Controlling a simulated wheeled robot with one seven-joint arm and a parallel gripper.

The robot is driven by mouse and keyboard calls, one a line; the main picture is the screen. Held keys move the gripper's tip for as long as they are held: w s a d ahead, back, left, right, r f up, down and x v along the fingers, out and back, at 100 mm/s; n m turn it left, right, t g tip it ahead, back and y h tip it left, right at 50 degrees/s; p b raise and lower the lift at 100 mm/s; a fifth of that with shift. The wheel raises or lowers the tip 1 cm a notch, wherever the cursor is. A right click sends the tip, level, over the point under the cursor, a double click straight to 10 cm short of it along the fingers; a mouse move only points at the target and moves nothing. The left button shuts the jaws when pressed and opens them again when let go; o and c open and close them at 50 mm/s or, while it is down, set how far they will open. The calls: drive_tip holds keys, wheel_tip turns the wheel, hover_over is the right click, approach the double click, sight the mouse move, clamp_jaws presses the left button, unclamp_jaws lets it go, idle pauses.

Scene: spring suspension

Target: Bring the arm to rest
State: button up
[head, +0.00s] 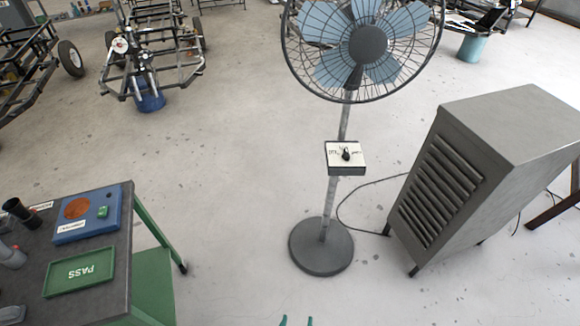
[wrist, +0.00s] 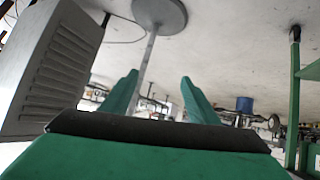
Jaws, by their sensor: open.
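My gripper (wrist: 159,77) shows in the wrist view as two green fingers standing apart with nothing between them. In the head view only the two fingertips of my gripper (head: 296,321) show at the bottom edge, below the fan's base. The rest of my arm is out of the head view. The wrist view looks upside down, with the floor at the top and the fan's round base (wrist: 160,12) beyond the fingers.
A pedestal fan (head: 368,46) with a switch box (head: 346,157) stands ahead. A grey louvred cabinet (head: 520,125) stands right, with a cable on the floor. A workbench (head: 118,250) holding a green PASS tray (head: 50,290) and blue box (head: 85,232) stands left. Floor between is clear.

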drive_tip(key=s+r+t, duration=0.1)
drive_tip(key=s+r, duration=0.3)
drive_tip(key=r, duration=0.4)
drive_tip(key=s+a+r+t+y, duration=0.1)
drive_tip(key=s+r+t, duration=0.1)
drive_tip(key=s+r, duration=0.3)
drive_tip(key=s+a+r+t+y, duration=0.1)
drive_tip(key=s+r, duration=0.3)
drive_tip(key=r, duration=0.7)
drive_tip(key=shift+s+r+t, duration=0.25)
drive_tip(key=shift+s+t, duration=0.1)
drive_tip(key=shift+t, duration=0.15)
drive_tip(key=c, duration=0.6)
drive_tip(key=shift+w, duration=0.1)
